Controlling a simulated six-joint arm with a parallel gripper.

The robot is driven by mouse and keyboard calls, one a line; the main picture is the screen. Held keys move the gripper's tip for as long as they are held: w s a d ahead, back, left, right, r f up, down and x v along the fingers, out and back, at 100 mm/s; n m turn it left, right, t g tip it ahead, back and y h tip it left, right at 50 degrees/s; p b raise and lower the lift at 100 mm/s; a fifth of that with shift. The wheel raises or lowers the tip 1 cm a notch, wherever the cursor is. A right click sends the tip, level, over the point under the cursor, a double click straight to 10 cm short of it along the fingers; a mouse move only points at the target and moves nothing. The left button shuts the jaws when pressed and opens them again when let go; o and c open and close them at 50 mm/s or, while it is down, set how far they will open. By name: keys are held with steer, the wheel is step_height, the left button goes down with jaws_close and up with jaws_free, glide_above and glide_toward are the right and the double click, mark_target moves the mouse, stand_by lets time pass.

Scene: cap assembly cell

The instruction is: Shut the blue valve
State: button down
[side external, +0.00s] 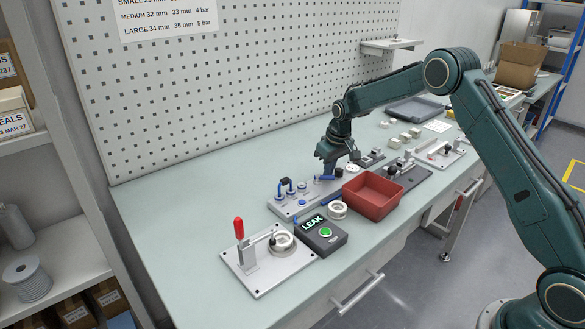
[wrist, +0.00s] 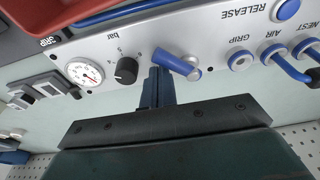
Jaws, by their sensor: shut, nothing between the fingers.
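The blue valve is a short blue lever (wrist: 176,65) with a silver round end, set on the light grey panel (wrist: 215,40) beside the black bar knob. In the wrist view the lever lies slanted, its free end to the upper left and its silver end to the lower right. My gripper (wrist: 158,72) is shut and empty. Its fingertips are right beside the lever's free end; whether they touch it I cannot tell. In the side view my gripper (side external: 326,173) is low over the panel's far part and partly hides the valve.
The black knob (wrist: 126,70) and a gauge (wrist: 86,73) stand left of the lever in the wrist view. Blue hose fittings (wrist: 272,55) stand at right. A red bin (side external: 372,190) is close in front of the panel. A LEAK tester (side external: 321,236) and a red-handled clamp (side external: 240,232) stand nearer.

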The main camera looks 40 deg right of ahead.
mark_target(332, 177)
steer(key=shift+s+a, duration=0.45)
steer(key=shift+s, duration=0.4)
stand_by(0.5)
steer(key=shift+s+a, duration=0.3)
steer(key=shift+a, duration=0.05)
stand_by(0.5)
steer(key=shift+d, duration=0.3)
steer(key=shift+r, duration=0.15)
steer(key=shift+r, duration=3.4)
